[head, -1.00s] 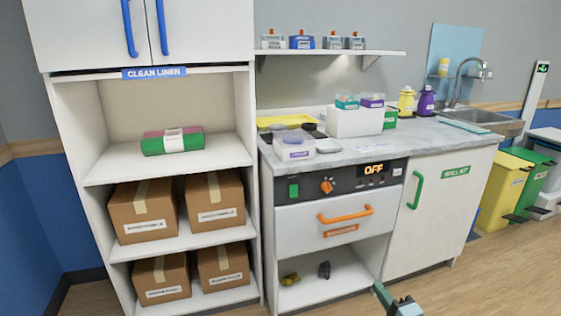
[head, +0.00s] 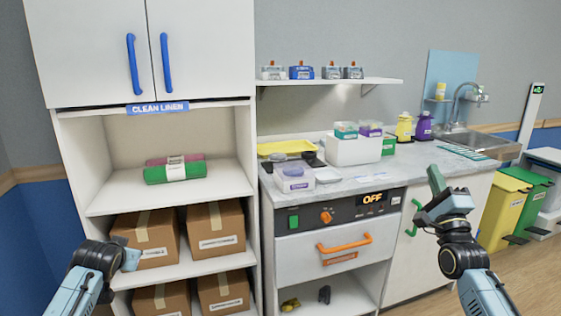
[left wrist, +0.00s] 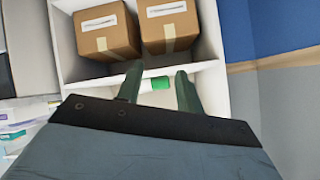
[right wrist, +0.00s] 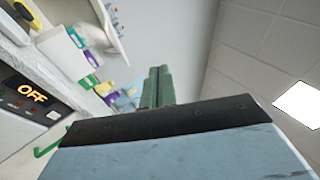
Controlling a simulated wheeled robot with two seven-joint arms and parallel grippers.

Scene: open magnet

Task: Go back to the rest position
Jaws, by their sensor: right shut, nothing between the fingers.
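My right gripper (head: 436,182) is raised in front of the right side of the counter in the head view, its fingers pointing up. In the right wrist view its green fingers (right wrist: 158,75) are together with nothing between them. My left gripper (head: 130,258) is low at the left of the head view, in front of the cardboard boxes. In the left wrist view its fingers (left wrist: 158,88) stand apart and hold nothing. The green roll (left wrist: 160,83) seen between them is farther off on the shelf.
The linen cabinet holds the green roll (head: 176,174) and cardboard boxes (head: 217,228). The counter (head: 345,182) carries a white bin (head: 352,151) and a lidded tub (head: 294,179). The drawer (head: 300,246) and the cupboard with a green handle (head: 412,217) are closed.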

